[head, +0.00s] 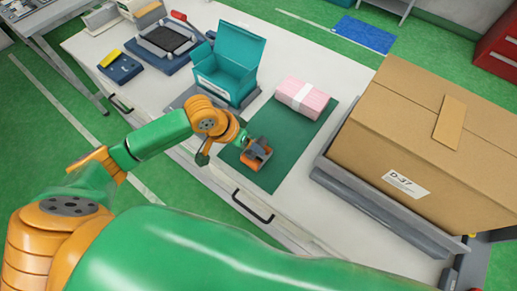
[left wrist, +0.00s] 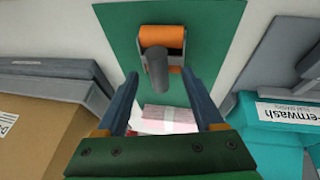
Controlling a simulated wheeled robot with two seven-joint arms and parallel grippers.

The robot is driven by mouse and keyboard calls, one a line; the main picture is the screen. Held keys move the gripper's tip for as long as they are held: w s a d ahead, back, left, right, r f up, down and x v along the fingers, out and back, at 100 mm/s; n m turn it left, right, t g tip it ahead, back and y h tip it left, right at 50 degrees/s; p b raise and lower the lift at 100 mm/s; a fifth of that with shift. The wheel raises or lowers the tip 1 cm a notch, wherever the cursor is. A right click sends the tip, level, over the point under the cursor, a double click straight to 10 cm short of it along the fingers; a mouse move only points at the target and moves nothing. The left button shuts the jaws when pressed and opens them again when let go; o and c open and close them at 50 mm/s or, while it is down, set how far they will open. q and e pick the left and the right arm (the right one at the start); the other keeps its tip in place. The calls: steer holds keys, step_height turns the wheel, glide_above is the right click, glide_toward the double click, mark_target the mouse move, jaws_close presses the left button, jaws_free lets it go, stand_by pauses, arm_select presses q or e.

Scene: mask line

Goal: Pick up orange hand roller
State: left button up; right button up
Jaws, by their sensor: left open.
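The orange hand roller (head: 256,159) lies on the green mat (head: 270,178), near the mat's front edge. In the left wrist view its orange drum (left wrist: 160,37) sits in a grey frame, and its dark handle (left wrist: 157,72) points toward the camera. My left gripper (head: 224,147) is just left of the roller in the head view. In the left wrist view the left gripper (left wrist: 160,75) is open, with one finger on each side of the handle's line; I see no contact. My right gripper is not in view.
A pink-and-white pack (head: 302,97) lies on the mat behind the roller. An open teal box (head: 228,75) stands behind my gripper. A large cardboard box (head: 420,135) on a grey tray (head: 372,200) stands to the right. A drawer handle (head: 252,208) is on the table front.

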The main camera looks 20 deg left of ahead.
arm_select(q)
steer(key=shift+x, duration=1.2)
steer(key=shift+w+d, duration=0.25)
steer(key=shift+w, duration=0.05)
steer(key=shift+s+a, duration=0.15)
steer(key=shift+s, duration=0.05)
steer(key=c, duration=1)
jaws_close()
steer(key=shift+w, duration=0.1)
steer(key=shift+r, duration=0.15)
